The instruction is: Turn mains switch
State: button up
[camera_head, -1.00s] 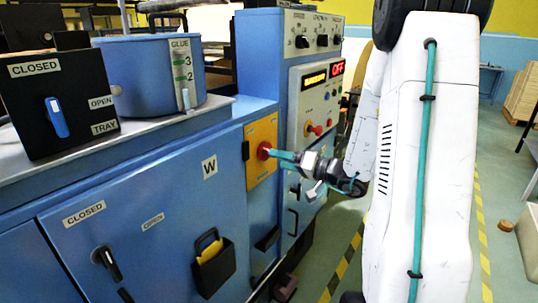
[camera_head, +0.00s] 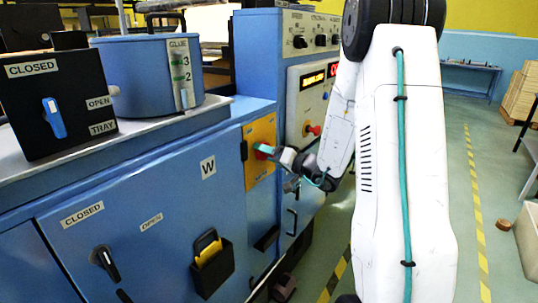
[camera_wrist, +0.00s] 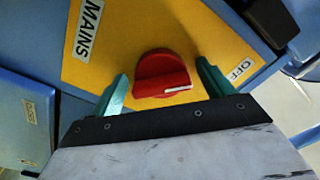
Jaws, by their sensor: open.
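The mains switch (camera_wrist: 162,76) is a red rotary knob with a white pointer line on a yellow panel (camera_wrist: 130,35). In the wrist view the panel carries a MAINS label (camera_wrist: 88,30) and an OFF label (camera_wrist: 240,71); the pointer line aims towards the OFF side. My gripper (camera_wrist: 165,88) is open, with one teal finger on each side of the knob and a visible gap to both. In the head view the gripper (camera_head: 268,151) is at the yellow panel (camera_head: 261,130), and the knob is mostly hidden behind it.
A control column (camera_head: 290,90) with displays and knobs rises just right of the panel. A blue cabinet door (camera_head: 150,220) with a black handle and a holder (camera_head: 212,265) is at left. Open floor (camera_head: 480,250) lies right of my arm.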

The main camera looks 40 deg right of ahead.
jog(key=c, duration=1)
jog(key=shift+m, duration=0.3)
jog(key=m, duration=0.3)
jog(key=shift+m, duration=0.3)
jog(key=m, duration=0.4)
jog(key=shift+r, duration=0.1)
jog(key=m, duration=0.9)
jog(key=shift+r+m, duration=0.1)
jog(key=shift+m, duration=0.2)
jog(key=shift+o, duration=0.2)
